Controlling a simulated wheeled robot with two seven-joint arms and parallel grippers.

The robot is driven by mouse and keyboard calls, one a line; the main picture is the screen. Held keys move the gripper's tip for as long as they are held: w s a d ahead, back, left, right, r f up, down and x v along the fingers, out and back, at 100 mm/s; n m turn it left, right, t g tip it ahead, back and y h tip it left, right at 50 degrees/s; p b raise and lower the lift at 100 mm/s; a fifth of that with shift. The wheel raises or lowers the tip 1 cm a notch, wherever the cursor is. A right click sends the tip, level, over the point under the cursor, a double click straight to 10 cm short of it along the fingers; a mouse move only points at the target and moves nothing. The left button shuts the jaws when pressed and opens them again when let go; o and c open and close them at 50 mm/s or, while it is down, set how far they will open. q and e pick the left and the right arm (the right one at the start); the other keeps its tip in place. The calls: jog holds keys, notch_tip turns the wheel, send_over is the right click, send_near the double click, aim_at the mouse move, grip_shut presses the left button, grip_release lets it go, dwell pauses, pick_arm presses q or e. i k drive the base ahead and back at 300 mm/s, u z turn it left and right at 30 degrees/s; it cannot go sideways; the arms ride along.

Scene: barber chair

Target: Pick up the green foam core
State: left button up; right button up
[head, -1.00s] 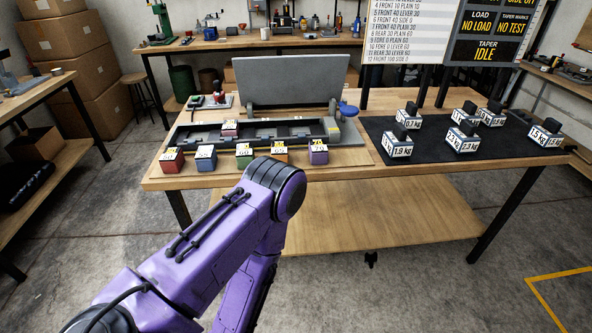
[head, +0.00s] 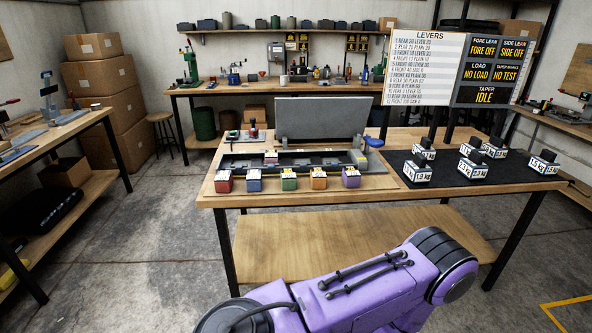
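The green foam core (head: 289,180) is a small green block with a white labelled top. It stands at the front edge of the wooden table (head: 450,197), in a row with a red block (head: 223,182), a blue block (head: 254,181), an orange block (head: 319,179) and a purple block (head: 351,178). A purple arm of mine crosses the bottom of the head view, well in front of the table. Its gripper is outside the picture, and no other gripper shows. Nothing touches the green block.
Behind the blocks lies a grey tray-like fixture (head: 240,163) with an upright grey panel (head: 320,119). Several labelled weights (head: 417,172) stand on a dark mat (head: 500,176) at the right. A lever board (head: 424,67) stands behind. The floor before the table is clear.

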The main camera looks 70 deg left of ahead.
aim_at(287, 176)
jog(key=u, duration=0.15)
jog(key=i, duration=1.1)
jog(key=u, duration=0.95)
jog(key=i, duration=0.75)
jog(key=u, duration=0.9)
